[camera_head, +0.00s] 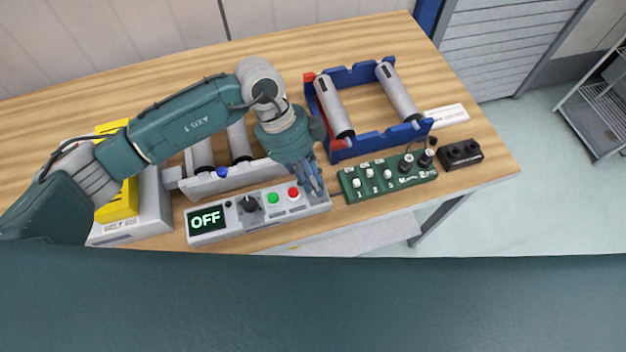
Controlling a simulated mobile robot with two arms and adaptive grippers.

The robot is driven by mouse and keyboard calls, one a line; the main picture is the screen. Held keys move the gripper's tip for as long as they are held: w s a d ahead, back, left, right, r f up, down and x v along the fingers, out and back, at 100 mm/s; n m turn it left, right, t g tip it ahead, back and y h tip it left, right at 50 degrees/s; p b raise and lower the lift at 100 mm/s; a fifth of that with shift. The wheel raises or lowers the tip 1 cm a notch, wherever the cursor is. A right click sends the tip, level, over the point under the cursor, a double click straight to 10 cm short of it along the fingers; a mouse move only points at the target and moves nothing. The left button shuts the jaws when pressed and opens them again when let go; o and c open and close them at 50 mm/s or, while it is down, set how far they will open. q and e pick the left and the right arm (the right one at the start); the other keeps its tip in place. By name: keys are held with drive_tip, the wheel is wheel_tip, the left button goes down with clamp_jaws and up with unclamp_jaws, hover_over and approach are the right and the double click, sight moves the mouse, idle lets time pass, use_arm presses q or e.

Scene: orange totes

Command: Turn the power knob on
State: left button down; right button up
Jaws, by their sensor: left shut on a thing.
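The grey control box (213,238) lies along the front of the wooden table, and its screen (206,219) reads OFF in green. A black knob (248,205), a green button (272,198) and a red button (293,193) sit on its top. My left gripper (315,188) points down onto the right end of this box, right of the red button. Its fingers are shut on what appears to be the power knob there, which they hide almost wholly. The black knob beside the green button is clear of the gripper. My right gripper is not in view.
A green board (380,193) with switches and dark knobs lies just right of the gripper. A blue frame (375,142) with grey rollers stands behind it. A black block (461,154) sits near the right table edge. A yellow item (122,203) lies left. The table's back is clear.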

use_arm(q)
drive_tip(key=m+b, duration=0.2)
drive_tip(key=m+g+y+b, duration=0.1)
drive_tip(key=shift+w+d+f+m, duration=0.15)
drive_tip(key=shift+w+m, duration=0.1)
drive_tip(key=shift+m, duration=0.15)
drive_tip(key=m+y+b, duration=0.1)
drive_tip(key=m+b, duration=0.3)
drive_tip(key=m+g+y+b, duration=0.1)
drive_tip(key=m+y+b, duration=0.1)
drive_tip(key=m+b, duration=0.3)
drive_tip(key=shift+w+d, duration=0.1)
drive_tip(key=shift+w, duration=0.1)
drive_tip(key=shift+d+m+y+b, duration=0.1)
drive_tip(key=shift+m+y+b, duration=0.8)
drive_tip(key=shift+m+b, duration=1.2)
drive_tip(key=shift+r, duration=0.2)
drive_tip(key=shift+m, duration=0.3)
drive_tip(key=c, duration=1.7)
unclamp_jaws()
drive_tip(key=shift+r, duration=0.1)
drive_tip(key=v, duration=1.1)
drive_tip(key=shift+d+r, duration=0.15)
drive_tip(key=shift+r, duration=0.25)
